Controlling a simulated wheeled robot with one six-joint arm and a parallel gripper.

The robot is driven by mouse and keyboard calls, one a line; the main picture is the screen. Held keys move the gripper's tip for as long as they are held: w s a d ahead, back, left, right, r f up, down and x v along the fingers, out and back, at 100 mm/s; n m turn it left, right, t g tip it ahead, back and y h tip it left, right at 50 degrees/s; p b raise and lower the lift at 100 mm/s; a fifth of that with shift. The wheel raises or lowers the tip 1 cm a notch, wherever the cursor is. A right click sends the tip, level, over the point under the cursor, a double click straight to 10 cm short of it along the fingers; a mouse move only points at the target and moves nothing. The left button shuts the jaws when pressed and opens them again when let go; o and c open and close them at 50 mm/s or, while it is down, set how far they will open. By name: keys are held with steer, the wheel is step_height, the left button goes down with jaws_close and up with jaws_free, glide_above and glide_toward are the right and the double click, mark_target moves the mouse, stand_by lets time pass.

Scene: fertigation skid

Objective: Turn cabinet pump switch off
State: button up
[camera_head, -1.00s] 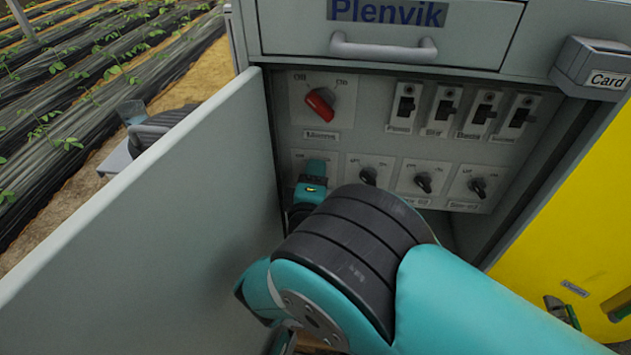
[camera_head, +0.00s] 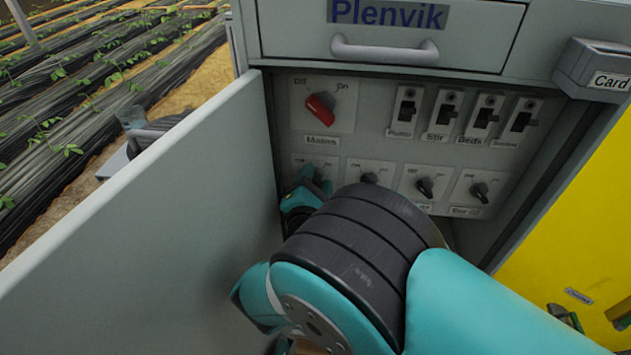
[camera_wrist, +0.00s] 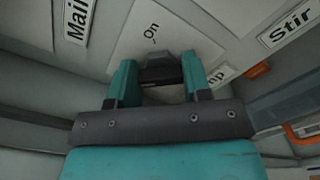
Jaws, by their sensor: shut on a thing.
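The pump switch is a dark knob (camera_wrist: 160,72) on a pale plate in the cabinet's lower row, at the left end. It shows in the wrist view between the two teal fingers of my gripper (camera_wrist: 160,82). "On" is printed beside it, and a partly covered label ending in "mp" lies to the right. My gripper is shut on the knob. In the head view my gripper (camera_head: 306,190) is at the lower left of the panel and hides most of this knob. Which mark the knob points to cannot be told.
A red Mains knob (camera_head: 320,106) sits above. Several toggle switches (camera_head: 443,112) are at upper right. Other dark knobs (camera_head: 425,187) are along the lower row. The open cabinet door (camera_head: 160,210) stands close on the left. A drawer handle (camera_head: 385,50) juts out above.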

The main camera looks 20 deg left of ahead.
steer(key=shift+n, duration=0.4)
steer(key=o, duration=0.9)
